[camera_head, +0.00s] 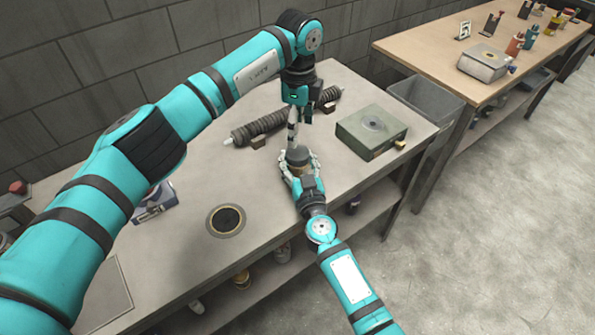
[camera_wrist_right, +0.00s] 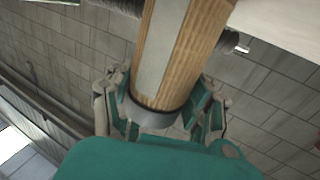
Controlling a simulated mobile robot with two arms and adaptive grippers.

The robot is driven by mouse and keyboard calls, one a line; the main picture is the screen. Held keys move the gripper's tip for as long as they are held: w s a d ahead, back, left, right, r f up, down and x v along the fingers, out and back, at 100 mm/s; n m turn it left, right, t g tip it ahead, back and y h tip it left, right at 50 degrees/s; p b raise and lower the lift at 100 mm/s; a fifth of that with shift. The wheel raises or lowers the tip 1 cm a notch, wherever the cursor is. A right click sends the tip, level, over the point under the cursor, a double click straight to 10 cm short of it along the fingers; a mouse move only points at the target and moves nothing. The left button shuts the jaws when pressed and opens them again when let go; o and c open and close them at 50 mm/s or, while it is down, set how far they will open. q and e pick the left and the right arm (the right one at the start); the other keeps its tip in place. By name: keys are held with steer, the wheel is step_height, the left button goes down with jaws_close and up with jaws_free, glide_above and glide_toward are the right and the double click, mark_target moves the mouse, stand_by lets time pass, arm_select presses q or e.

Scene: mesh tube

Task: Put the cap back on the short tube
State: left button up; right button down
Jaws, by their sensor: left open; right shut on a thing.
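I cannot tell whether that band is the cap or the tube's own rim. Contact is unclear.
A long dark ribbed tube (camera_head: 262,126) lies behind on the workbench (camera_head: 185,265). A green box (camera_head: 371,132) stands to the right. A dark round plate with a tan ring (camera_head: 226,220) lies front left. A grey bin (camera_head: 425,103) stands beyond the bench's right end.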

mark_target(298, 152)
arm_select(q)
steer(key=shift+n, duration=0.9)
steer(key=shift+f, duration=0.1)
steer(key=shift+f, duration=3.9)
steer(key=shift+c, duration=0.4)
steer(key=c, duration=0.9)
steer(key=o, duration=1.2)
steer(key=shift+c, duration=0.2)
steer(key=shift+r, duration=0.1)
steer(key=shift+r, duration=2.2)
